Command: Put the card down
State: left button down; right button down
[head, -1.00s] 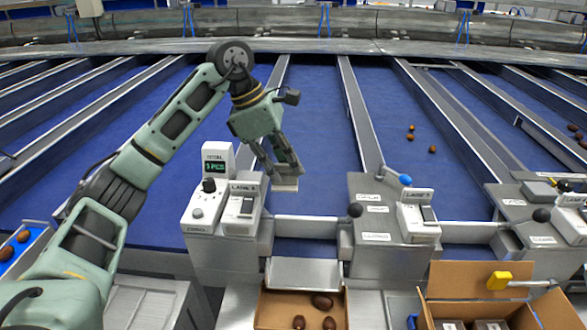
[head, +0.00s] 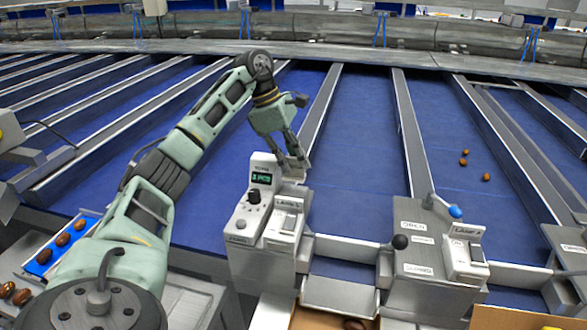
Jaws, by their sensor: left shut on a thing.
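My left gripper (head: 295,163) is shut on a small pale piece, which looks like the card (head: 293,174). The card shows only as a thin light patch at the fingertips. The gripper points down just behind the top of the grey lane switch box (head: 287,215), right of the display unit (head: 262,178) with its green-lit screen. I cannot tell whether the card touches anything below it. My right gripper is not in view.
Blue lanes with metal dividers (head: 408,135) run away behind the consoles. A lever with a black knob (head: 400,242) stands at the gate to the right. Several dates lie in a blue tray (head: 40,268) at the left. A cardboard box (head: 310,318) is at the bottom.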

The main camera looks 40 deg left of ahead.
aim_at(295, 176)
pick_arm(q)
notch_tip(295, 176, down, 4)
jog(key=shift+r+p, duration=0.2)
jog(key=shift+p, duration=0.5)
jog(key=shift+a+f, duration=0.15)
jog(key=shift+f, duration=0.15)
jog(key=shift+f, duration=0.15)
jog(key=c, duration=1.9)
grip_release()
